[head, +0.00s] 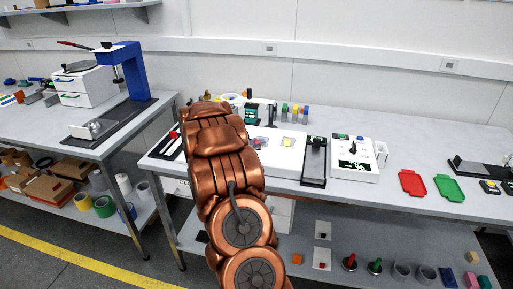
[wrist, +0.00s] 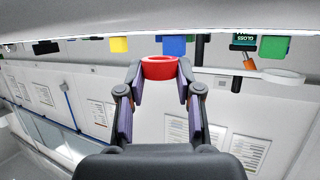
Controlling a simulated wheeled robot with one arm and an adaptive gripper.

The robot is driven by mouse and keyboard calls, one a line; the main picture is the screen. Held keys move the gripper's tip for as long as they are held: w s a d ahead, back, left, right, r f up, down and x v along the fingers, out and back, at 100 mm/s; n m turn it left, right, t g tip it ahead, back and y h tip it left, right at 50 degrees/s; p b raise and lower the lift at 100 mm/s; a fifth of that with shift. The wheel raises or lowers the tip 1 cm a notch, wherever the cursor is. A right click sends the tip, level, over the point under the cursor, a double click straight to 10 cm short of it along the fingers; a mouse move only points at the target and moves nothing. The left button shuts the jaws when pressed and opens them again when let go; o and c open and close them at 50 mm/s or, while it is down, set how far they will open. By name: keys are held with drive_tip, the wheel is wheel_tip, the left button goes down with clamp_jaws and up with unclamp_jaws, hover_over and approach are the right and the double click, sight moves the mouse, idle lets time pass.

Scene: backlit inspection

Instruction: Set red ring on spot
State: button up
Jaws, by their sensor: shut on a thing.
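In the wrist view the red ring (wrist: 159,71) sits between the two fingertips of my gripper (wrist: 160,74). The fingers are shut on it from both sides, and the ring's opening is partly visible. In the head view my copper arm reaches over the bench and hides the gripper and ring. A white light panel (head: 282,160) lies on the bench just right of the arm, with a small yellow square (head: 288,141) on it. I cannot tell which mark is the spot.
A black-topped device (head: 314,160) and a white scale-like unit (head: 354,160) stand right of the panel. Red (head: 412,184) and green (head: 448,188) trays lie further right. Small coloured blocks (head: 294,113) stand behind the panel. Bare bench shows between the white unit and trays.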

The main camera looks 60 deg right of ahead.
drive_tip(key=shift+f, duration=1.05)
drive_tip(key=shift+f, duration=0.2)
drive_tip(key=o, duration=0.8)
drive_tip(key=shift+o, duration=0.2)
drive_tip(key=shift+r, duration=0.1)
drive_tip(key=shift+a+r, duration=0.1)
drive_tip(key=shift+r, duration=0.05)
drive_tip(key=b+v, duration=0.2)
drive_tip(key=v, duration=1)
